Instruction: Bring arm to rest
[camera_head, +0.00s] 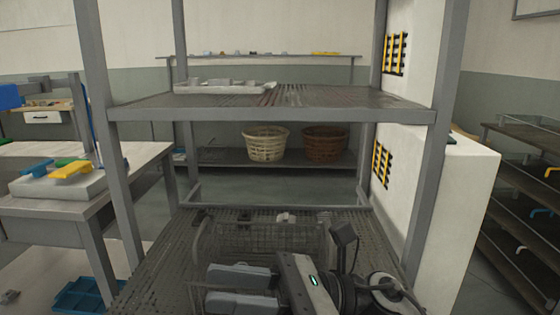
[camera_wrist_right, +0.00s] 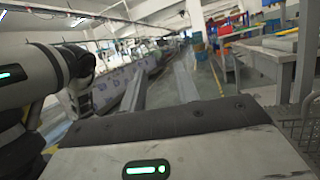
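My right gripper (camera_head: 240,288) is low in the middle of the head view, with its grey fingers pointing left. The two fingers are apart, with a gap and nothing visible between them. It is in front of a wire basket (camera_head: 265,238) on the lower rack shelf; I cannot tell whether they touch. The gripper's body with a green light also fills the bottom of the right wrist view, where its fingertips do not show. My left gripper is in neither view.
A grey metal rack with posts and a middle shelf (camera_head: 270,114) frames the area; a white tray (camera_head: 225,87) is on that shelf. A white cabinet (camera_head: 450,215) stands at right, a table (camera_head: 50,207) at left. Two baskets, cream (camera_head: 265,145) and brown (camera_head: 325,144), are behind.

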